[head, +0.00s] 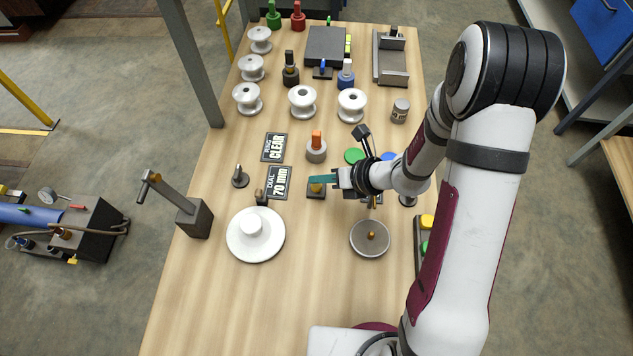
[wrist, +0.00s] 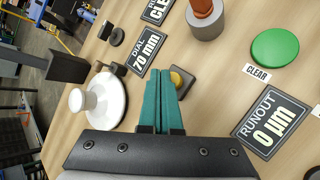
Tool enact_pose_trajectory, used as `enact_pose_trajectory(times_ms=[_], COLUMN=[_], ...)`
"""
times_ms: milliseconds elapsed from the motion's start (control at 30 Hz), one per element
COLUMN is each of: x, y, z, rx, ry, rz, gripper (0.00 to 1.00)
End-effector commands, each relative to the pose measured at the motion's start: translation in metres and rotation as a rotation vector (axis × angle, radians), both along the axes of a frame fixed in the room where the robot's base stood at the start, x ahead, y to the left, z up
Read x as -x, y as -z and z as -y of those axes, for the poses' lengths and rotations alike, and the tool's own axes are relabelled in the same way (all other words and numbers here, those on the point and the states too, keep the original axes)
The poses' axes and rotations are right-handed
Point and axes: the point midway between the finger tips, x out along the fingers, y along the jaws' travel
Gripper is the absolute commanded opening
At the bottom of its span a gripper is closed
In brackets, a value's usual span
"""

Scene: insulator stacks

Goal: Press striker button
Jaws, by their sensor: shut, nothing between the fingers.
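A small yellow button on a dark square base (head: 316,194) stands mid-table; no label on it is readable, so I cannot tell surely that it is the striker button. It also shows in the wrist view, where the yellow button (wrist: 177,78) is partly hidden by my fingers. My gripper (head: 312,179) has teal fingers pressed together and empty. In the wrist view the shut fingertips (wrist: 160,73) lie at the button's left side, overlapping its base. I cannot tell whether they touch it or hover above it.
An orange-topped grey cylinder (head: 316,150) and a green disc (wrist: 275,47) marked CLEAR stand beyond. Signs read "DIAL 70 mm" (head: 279,182) and "RUNOUT 0 µm" (wrist: 270,120). A white disc (head: 240,246) and a grey dish (head: 369,248) stand nearer.

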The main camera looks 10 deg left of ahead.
Motion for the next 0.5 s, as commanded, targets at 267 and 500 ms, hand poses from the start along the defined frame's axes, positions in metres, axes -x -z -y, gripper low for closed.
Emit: enact_pose_trajectory(times_ms=[267,500], x=[0.0,-0.001], y=[-0.002,-0.024], z=[0.0,0.0], rx=[0.0,0.0], ry=[0.001,-0.001], rz=[0.001,0.004], gripper=[0.0,0.0])
